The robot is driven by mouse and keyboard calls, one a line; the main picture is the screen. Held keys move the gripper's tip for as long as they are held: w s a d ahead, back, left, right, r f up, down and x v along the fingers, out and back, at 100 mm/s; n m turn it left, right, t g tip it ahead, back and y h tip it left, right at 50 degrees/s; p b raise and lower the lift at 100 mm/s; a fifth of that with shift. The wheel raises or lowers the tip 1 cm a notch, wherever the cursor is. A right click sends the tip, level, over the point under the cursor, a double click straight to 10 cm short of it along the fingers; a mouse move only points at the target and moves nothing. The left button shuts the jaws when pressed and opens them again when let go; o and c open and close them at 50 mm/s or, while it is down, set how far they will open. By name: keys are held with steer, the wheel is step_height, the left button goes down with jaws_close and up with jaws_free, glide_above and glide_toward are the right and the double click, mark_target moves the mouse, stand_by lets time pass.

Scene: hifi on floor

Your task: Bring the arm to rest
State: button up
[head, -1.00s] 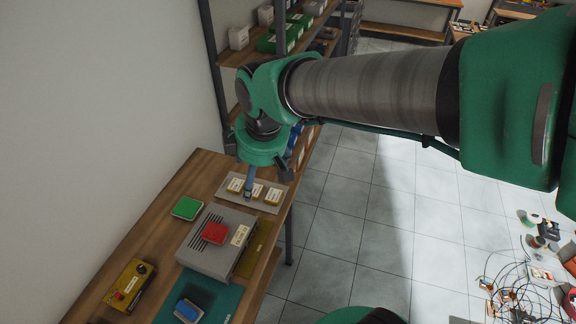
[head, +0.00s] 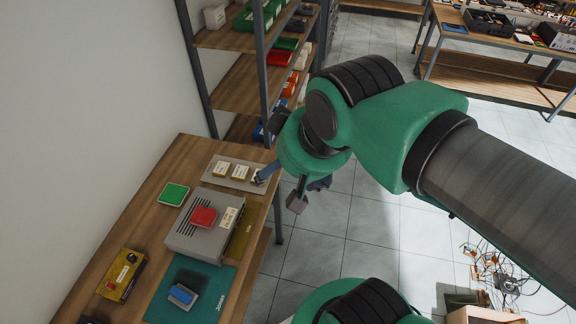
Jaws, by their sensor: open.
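My green and grey arm reaches in from the right side of the head view, with its wrist bent downward. My gripper (head: 281,188) hangs from the green wrist at the right edge of the wooden bench (head: 146,205). It is open, and I see nothing held in it. One finger is by the right end of a grey plate (head: 210,179) that carries small yellow-and-white blocks (head: 240,172). Whether that finger touches the plate or a block, I cannot tell. The other finger is out over the tiled floor.
On the bench are a grey box (head: 184,240) with a red block (head: 203,217) on top, a green block (head: 173,194), a yellow box (head: 122,274) and a teal mat (head: 215,288) with a blue-topped block (head: 182,295). A shelf rack (head: 236,82) stands behind. Cables (head: 503,280) lie at right.

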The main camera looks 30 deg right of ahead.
step_height(320, 180, down, 18)
steer(key=b, duration=1.7)
steer(key=shift+r+b, duration=0.2)
steer(key=shift+b, duration=0.1)
